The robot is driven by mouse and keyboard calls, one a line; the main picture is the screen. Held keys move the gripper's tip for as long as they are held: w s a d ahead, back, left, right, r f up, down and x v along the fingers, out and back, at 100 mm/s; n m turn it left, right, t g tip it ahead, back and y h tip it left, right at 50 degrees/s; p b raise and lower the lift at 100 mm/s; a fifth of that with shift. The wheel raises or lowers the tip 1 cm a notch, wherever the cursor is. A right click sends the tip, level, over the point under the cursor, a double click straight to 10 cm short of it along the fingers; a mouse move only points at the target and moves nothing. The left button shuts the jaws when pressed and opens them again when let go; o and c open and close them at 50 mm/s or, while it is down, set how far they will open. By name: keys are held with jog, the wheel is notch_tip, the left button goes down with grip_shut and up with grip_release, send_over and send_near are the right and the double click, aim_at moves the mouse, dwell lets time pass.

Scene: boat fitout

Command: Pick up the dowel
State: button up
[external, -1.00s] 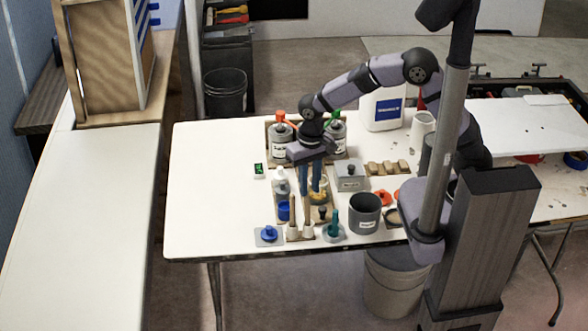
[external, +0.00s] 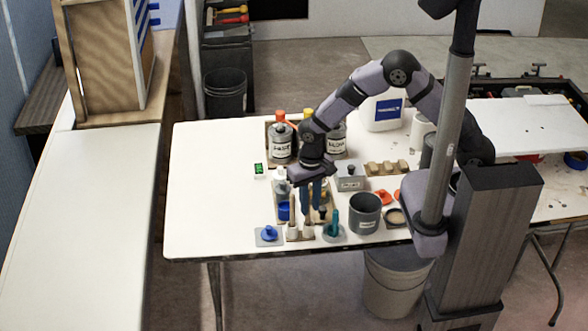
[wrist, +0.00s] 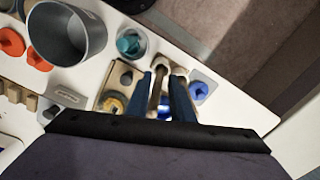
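Two slim pale wooden pieces stand upright, close together, in a small wooden holder near the table's front edge. Which of them is the dowel I cannot tell for certain; the right one (external: 308,222) stands just in front of my gripper (external: 311,207), the other (external: 292,222) to its left. My gripper points down with its two blue fingers apart. In the wrist view, one wooden piece (wrist: 157,88) shows between the fingers of my gripper (wrist: 162,77), with clear gaps. I cannot see any contact.
A grey pot (external: 365,214) stands to the right. A teal-handled item (external: 334,225) and a blue-knobbed item (external: 269,235) flank the wooden pieces. Labelled bottles (external: 282,146) stand behind. The table's left part is clear.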

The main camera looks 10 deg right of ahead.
jog(key=shift+w+a+f, duration=0.1)
jog(key=shift+a+f, duration=0.05)
jog(key=shift+f, duration=0.15)
grip_shut()
jog(key=shift+r, duration=0.1)
